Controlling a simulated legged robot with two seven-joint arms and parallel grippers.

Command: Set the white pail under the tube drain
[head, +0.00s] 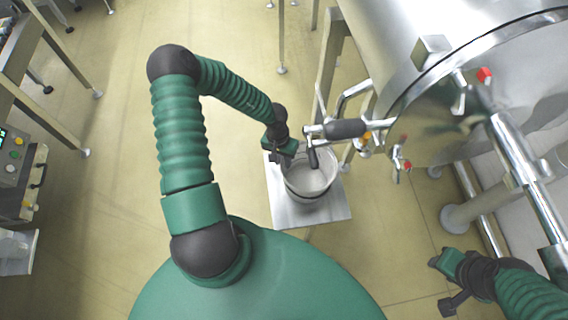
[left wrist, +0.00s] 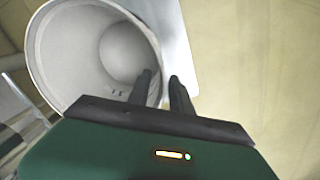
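The white pail (head: 309,183) stands upright on a metal plate, with its open mouth up. The tube drain (head: 313,157), a metal pipe with a dark grey section, comes from the tank, and its dark downward end shows over the pail's mouth. My left gripper (head: 279,155) is at the pail's rim on its far left side. In the left wrist view, the two dark fingers (left wrist: 162,88) straddle the pail's (left wrist: 60,60) wall, one inside and one outside, with a gap between them.
The metal plate (head: 285,211) extends in front of the pail. A large steel tank (head: 440,120) with red-handled valves (head: 484,74) and pipes fills the right. A control panel (head: 14,150) and frame stand at the left. The floor between is clear.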

